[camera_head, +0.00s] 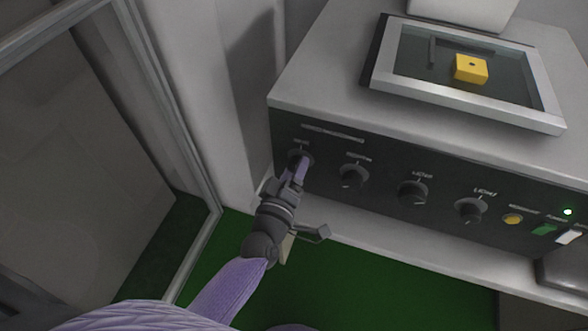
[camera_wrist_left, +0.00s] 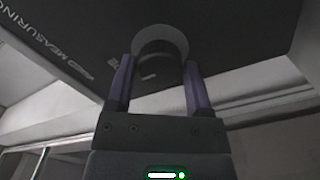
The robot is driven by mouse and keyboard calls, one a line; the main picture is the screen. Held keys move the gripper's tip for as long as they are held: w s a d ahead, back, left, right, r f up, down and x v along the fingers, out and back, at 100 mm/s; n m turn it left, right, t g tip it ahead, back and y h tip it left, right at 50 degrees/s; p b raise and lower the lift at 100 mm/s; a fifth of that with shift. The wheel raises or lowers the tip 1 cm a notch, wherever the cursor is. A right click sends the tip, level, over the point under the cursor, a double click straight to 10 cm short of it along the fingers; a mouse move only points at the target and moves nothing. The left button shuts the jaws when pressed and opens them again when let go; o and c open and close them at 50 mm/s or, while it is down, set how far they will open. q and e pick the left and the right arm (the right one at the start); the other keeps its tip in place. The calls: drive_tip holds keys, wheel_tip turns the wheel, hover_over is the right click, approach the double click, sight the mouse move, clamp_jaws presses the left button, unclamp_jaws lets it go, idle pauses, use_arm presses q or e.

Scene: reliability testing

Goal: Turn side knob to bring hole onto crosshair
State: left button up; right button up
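The side knob (camera_head: 293,157) is the leftmost dark knob on the black front panel of the grey measuring machine. It also shows in the left wrist view (camera_wrist_left: 160,48) as a round knob with a pale mark. My left gripper (camera_head: 302,166) reaches it, and its two purple fingers (camera_wrist_left: 158,68) are spread on either side of it. Whether they press on it I cannot tell. A yellow block with a small dark hole (camera_head: 471,67) lies on the machine's framed glass stage. I cannot make out a crosshair. My right gripper is out of view.
Three more dark knobs (camera_head: 413,192), a yellow button (camera_head: 512,218), a green switch (camera_head: 543,230) and a white switch (camera_head: 568,237) line the panel to the right. A metal frame with a panel (camera_head: 171,110) stands on the left. Green floor shows below.

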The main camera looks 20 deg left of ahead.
use_arm(q)
drive_tip(key=shift+o, duration=1.4)
drive_tip(key=s+p, duration=0.1)
drive_tip(key=s, duration=0.9)
drive_tip(key=shift+a, duration=0.2)
